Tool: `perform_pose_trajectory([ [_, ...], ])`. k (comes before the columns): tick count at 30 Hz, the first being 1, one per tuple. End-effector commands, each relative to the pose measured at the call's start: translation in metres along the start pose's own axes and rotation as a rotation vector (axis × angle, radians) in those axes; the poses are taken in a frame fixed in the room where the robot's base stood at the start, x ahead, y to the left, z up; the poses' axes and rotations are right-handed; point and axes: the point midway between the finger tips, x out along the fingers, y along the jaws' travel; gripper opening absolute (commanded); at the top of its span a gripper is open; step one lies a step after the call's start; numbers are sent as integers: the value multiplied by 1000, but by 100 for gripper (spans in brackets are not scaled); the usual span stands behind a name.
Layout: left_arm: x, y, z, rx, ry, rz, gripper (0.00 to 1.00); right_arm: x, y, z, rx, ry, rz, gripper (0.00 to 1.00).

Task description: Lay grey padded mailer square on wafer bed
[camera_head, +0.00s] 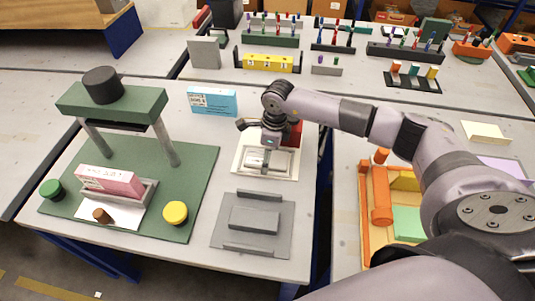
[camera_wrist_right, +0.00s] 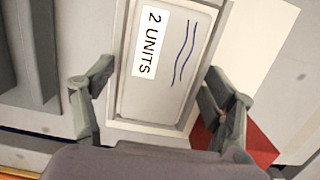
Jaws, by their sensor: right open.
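The grey padded mailer (camera_wrist_right: 170,70) has a white "2 UNITS" label and two blue wavy lines. It lies flat within a pale rim (camera_wrist_right: 122,60); in the head view the mailer (camera_head: 283,160) is partly covered by my right gripper (camera_head: 257,147). In the wrist view my right gripper (camera_wrist_right: 158,82) is open, with one finger on each side of the mailer and no clear grip on it. A grey fixture (camera_head: 226,229) with a raised middle block stands nearer on the same table. I cannot tell which part is the wafer bed. My left gripper is not in view.
A green press stand (camera_head: 195,188) with a pink box (camera_head: 112,181) and a yellow button (camera_head: 175,212) fills the left. A red block (camera_head: 296,131) sits beside my gripper. A blue box (camera_head: 212,101) stands behind. An orange tray (camera_head: 366,205) is on the right table, past a gap.

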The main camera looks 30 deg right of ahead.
Motion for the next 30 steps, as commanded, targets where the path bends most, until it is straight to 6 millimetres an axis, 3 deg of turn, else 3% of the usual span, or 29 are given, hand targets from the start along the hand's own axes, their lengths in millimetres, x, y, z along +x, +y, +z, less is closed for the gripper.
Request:
perform_pose_trajectory([
  [5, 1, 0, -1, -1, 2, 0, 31, -18, -1, 1, 0, -4, -3, 78],
  [18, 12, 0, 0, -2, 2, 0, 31, -106, -1, 1, 0, -2, -3, 78],
  [24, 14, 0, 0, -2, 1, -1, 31, -121, 0, 0, 0, 0, 0, 78],
  [30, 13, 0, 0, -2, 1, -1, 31, -123, 0, 0, 0, 0, 0, 78],
])
